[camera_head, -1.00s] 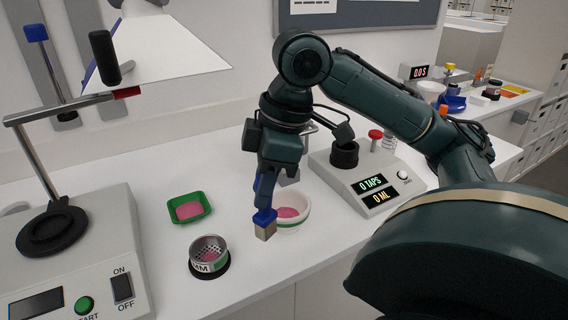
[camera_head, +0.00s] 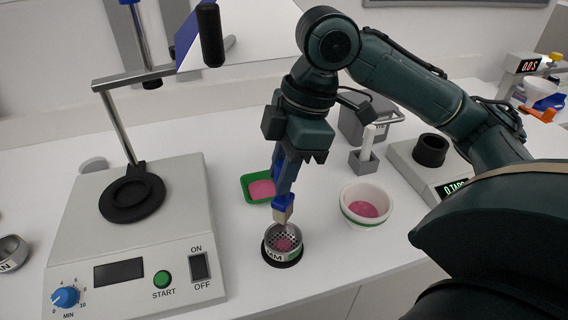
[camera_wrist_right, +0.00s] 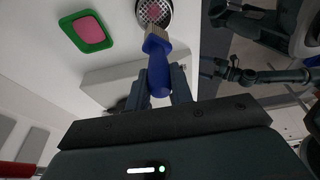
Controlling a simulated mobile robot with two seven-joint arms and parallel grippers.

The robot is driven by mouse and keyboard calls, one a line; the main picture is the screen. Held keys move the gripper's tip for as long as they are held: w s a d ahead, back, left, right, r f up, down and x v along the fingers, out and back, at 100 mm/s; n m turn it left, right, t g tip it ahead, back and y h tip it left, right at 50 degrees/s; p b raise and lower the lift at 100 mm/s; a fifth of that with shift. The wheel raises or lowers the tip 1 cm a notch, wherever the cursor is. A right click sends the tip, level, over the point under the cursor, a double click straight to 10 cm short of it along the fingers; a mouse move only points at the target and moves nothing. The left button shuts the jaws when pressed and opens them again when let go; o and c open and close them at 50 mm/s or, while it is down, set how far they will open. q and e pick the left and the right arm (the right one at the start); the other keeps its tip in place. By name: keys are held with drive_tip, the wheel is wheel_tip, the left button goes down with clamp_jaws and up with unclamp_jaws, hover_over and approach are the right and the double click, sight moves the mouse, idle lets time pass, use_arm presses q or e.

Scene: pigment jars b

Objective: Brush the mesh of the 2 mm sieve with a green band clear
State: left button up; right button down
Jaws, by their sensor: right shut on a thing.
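The sieve (camera_head: 276,256), with "MM" lettering and a green patch on its side, sits on a black ring. Pink powder (camera_head: 285,244) shows at its perforated mesh. My right gripper (camera_head: 284,182) is shut on a blue-handled brush (camera_head: 283,204), bristles pointing down. The bristles are at the sieve's far rim, over the opening; I cannot tell whether they touch the mesh. The wrist view also shows the brush (camera_wrist_right: 157,62) with its bristles over the sieve (camera_wrist_right: 166,18). My left gripper is not in view.
A green tray (camera_head: 246,186) of pink powder lies behind the sieve. A white green-banded bowl (camera_head: 352,214) with pink powder stands to the right. A machine (camera_head: 188,235) with dial and buttons stands left. A tap counter (camera_head: 405,172) is at right.

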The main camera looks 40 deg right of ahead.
sight(283, 202)
drive_tip(key=shift+f, duration=0.4)
drive_tip(key=shift+f+b, duration=0.3)
drive_tip(key=shift+f, duration=0.7)
wheel_tip(283, 202, down, 2)
drive_tip(key=shift+b, duration=0.6)
drive_tip(key=shift+f, duration=1.2)
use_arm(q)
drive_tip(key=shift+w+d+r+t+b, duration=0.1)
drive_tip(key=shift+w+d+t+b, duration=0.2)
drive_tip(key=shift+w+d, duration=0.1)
use_arm(e)
drive_tip(key=shift+f, duration=0.5)
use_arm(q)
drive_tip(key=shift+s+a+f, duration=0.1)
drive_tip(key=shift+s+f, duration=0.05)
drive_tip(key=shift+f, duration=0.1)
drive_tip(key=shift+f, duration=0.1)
use_arm(e)
drive_tip(key=shift+f, duration=0.45)
